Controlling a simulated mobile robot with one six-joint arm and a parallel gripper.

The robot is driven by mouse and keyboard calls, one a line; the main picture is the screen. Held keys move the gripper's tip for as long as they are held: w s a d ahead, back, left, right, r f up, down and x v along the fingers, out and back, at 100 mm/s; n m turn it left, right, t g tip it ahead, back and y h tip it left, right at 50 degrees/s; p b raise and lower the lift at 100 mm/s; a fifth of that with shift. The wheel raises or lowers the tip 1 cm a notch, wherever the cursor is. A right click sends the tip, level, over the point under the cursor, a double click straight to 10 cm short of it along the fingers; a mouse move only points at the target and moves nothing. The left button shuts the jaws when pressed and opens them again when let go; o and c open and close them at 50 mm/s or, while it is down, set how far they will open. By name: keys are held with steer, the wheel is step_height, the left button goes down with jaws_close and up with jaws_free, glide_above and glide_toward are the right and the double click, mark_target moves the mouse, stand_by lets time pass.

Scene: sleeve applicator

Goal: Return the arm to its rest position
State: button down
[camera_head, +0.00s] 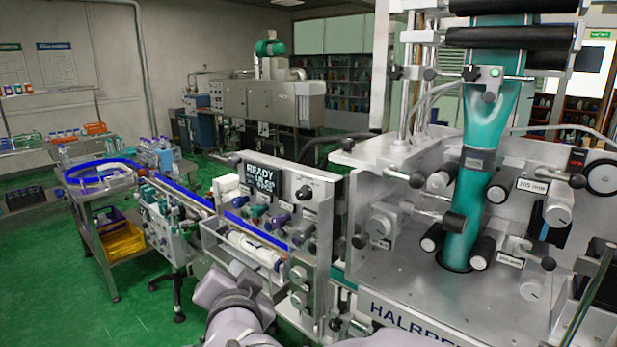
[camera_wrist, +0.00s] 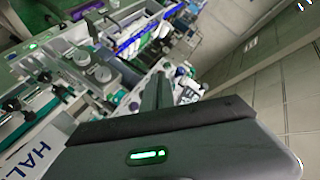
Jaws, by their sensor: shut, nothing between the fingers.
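My gripper (camera_wrist: 158,92) shows in the wrist view as a dark body with a green light and narrow dark fingers pointing up the picture. The fingers are together with nothing between them. They are seen against the sleeve machine, whose knobs and rollers lie to their left; I cannot tell the distance. In the head view, pale links of my arm (camera_head: 238,318) show at the bottom centre, in front of the machine (camera_head: 345,235). My gripper cannot be made out there.
The machine's panel (camera_head: 268,178) reads READY. A teal sleeve web (camera_head: 483,150) runs down through rollers at right. Green floor (camera_head: 45,270) is clear at left.

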steer(key=s+d+f+g, duration=0.4)
steer(key=s+d, duration=0.7)
steer(key=s+d+f+n+g+h+b, duration=0.1)
steer(key=s+d+f+g, duration=0.3)
steer(key=s+d, duration=0.8)
steer(key=shift+s+f+g+h, duration=0.15)
steer(key=shift+f+g+h, duration=0.15)
steer(key=shift+g, duration=0.1)
